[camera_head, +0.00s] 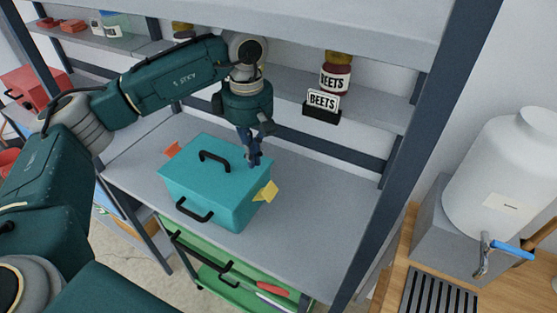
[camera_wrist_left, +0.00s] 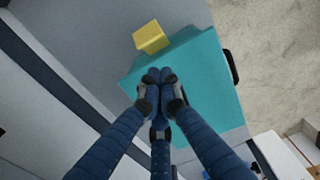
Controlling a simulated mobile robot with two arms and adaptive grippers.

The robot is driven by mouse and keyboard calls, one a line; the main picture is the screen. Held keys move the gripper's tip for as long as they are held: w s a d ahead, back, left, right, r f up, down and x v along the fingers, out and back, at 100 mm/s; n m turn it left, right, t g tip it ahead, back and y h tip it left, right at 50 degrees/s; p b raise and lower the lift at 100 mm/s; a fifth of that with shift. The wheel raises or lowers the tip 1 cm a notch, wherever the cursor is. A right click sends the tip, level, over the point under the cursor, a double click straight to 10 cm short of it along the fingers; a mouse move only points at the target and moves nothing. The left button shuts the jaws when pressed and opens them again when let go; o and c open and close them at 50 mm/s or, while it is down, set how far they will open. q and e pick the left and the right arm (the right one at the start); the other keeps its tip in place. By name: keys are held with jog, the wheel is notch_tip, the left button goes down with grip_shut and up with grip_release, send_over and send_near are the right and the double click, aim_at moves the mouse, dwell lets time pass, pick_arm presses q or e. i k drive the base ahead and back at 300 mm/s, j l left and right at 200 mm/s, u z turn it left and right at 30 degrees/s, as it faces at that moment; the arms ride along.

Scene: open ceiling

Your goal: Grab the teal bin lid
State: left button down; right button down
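The teal bin (camera_head: 225,202) stands on the grey shelf with its teal lid (camera_head: 190,165) on top. A black handle (camera_head: 213,158) arches over the middle of the lid, with nothing gripping it. My left gripper (camera_head: 254,163) points down by the lid's back right edge, to the right of the handle. In the left wrist view its fingertips (camera_wrist_left: 160,78) are together over the teal surface (camera_wrist_left: 205,85), with nothing seen between them. Whether they touch the lid is unclear. My right gripper is not in view.
A beets jar (camera_head: 336,75) and beets sign (camera_head: 322,103) stand on the shelf behind. A dark post (camera_head: 395,180) rises at right. The shelf right of the bin is clear.

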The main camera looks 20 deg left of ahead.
aim_at(216, 169)
jog(key=k, duration=1.5)
